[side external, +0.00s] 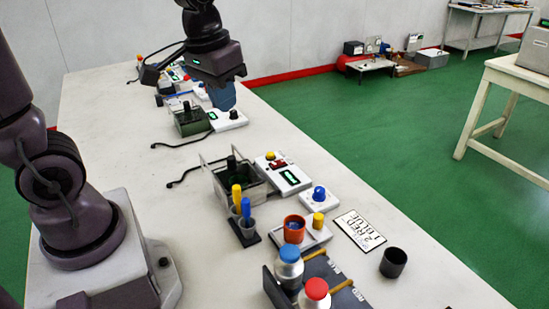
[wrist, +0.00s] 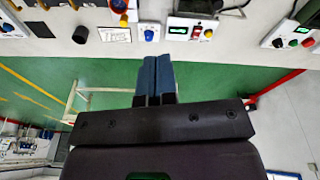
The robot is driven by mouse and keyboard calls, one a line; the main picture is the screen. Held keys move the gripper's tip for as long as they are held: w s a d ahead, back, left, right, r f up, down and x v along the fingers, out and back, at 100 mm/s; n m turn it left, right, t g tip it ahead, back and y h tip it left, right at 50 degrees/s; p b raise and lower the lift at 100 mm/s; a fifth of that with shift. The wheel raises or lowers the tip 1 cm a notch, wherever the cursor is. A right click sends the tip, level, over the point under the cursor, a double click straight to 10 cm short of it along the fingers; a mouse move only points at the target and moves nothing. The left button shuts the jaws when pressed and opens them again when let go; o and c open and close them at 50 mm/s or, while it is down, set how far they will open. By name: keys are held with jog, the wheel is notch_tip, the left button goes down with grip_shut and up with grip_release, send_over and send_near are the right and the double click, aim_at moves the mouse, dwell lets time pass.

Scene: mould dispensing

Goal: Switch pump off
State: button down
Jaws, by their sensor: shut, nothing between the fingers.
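I cannot tell for certain which unit is the pump. A white control box (side external: 283,173) with a red rocker switch, a yellow button and a lit green display stands mid-bench beside an open clear tank (side external: 240,185). The red switch (wrist: 197,30) also shows at the top of the wrist view, beside the green display (wrist: 178,30). My gripper (side external: 222,104) has blue fingers that are shut and empty. In the side view it hangs further up the bench than the control box, over or near a white box with a black knob (side external: 233,115). It touches nothing that I can make out.
A box with a blue knob (side external: 320,196), a red-orange cup (side external: 293,229) and a black cup (side external: 393,262) stand nearer the side camera. Yellow and blue handled tools (side external: 241,205) stand upright by the tank. Red- and blue-capped bottles (side external: 289,268) are in front. Cables lie on the bench.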

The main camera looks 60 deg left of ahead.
jog(key=w+a+f+n+g, duration=0.2)
jog(key=w+a+f+n, duration=0.35)
jog(key=w, duration=0.25)
jog(key=n, duration=1)
send_over(274, 163)
notch_tip(274, 163, down, 8)
jog(key=shift+r, duration=0.2)
jog(key=shift+m, duration=0.25)
notch_tip(274, 163, down, 14)
jog(key=shift+f, duration=0.1)
